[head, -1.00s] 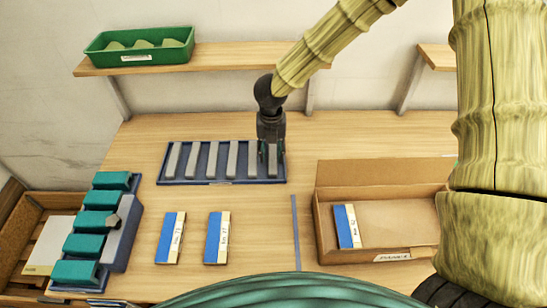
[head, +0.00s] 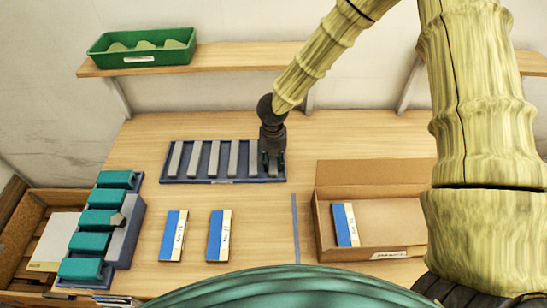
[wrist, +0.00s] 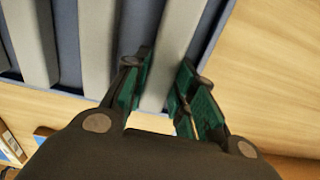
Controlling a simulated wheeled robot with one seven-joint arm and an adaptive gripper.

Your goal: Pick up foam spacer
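Several long grey strips, which look like the foam spacers, lie side by side in a shallow dark blue tray (head: 222,181). My gripper (head: 272,165) is over the rightmost strip at the tray's right end and largely hides it in the head view. In the wrist view, the green-padded fingers of my gripper (wrist: 165,95) stand on either side of that foam spacer (wrist: 177,45). The fingers are apart, with the strip between them; a narrow gap seems to show on the right side. The strip still lies in the tray.
An open cardboard box (head: 390,225) with a blue and white pack stands at right. Two similar packs (head: 173,236) lie in front of the tray. Teal blocks (head: 103,219) sit on a rack at left. A green bin (head: 140,48) is on the shelf above.

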